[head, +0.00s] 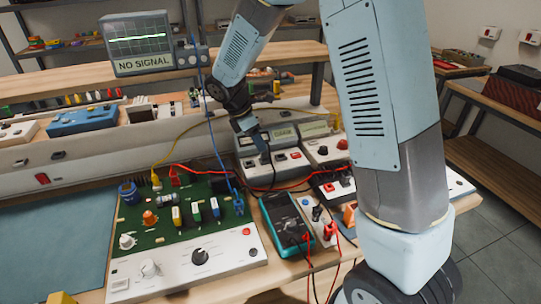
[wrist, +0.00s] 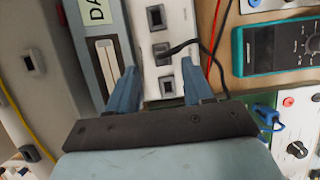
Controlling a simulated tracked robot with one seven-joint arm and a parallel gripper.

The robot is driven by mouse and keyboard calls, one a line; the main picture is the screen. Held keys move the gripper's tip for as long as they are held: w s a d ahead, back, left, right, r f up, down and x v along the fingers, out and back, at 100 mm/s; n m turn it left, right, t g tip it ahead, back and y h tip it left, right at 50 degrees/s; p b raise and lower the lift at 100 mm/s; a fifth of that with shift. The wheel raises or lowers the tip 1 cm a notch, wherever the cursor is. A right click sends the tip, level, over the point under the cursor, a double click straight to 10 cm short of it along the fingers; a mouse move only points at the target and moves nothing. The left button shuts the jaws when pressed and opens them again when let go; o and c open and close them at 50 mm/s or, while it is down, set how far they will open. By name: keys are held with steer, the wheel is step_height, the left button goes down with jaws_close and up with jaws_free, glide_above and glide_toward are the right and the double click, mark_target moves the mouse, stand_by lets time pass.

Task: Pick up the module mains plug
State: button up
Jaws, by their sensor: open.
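My gripper (wrist: 160,70) is open in the wrist view, its two blue fingers apart over a white socket strip (wrist: 148,36). A black plug (wrist: 163,54) with a black cable sits in the strip's middle socket, just beyond and between the fingertips. The cable runs off to the right, past the right finger. Nothing shows between the fingers as held. In the head view my gripper (head: 262,150) hangs at the white modules behind the green board; the plug is too small to tell apart there.
A green circuit board (head: 185,222) and white control panel (head: 190,264) lie in front. A teal multimeter (head: 287,222) stands right of them. Red and black leads cross the bench near my gripper. A scope screen reading NO SIGNAL (head: 138,42) stands on the shelf.

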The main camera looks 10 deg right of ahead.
mark_target(265, 156)
steer(key=shift+x, duration=3)
steer(key=shift+w+d+r, duration=0.1)
steer(key=shift+d, duration=0.05)
steer(key=shift+c, duration=0.4)
jaws_close()
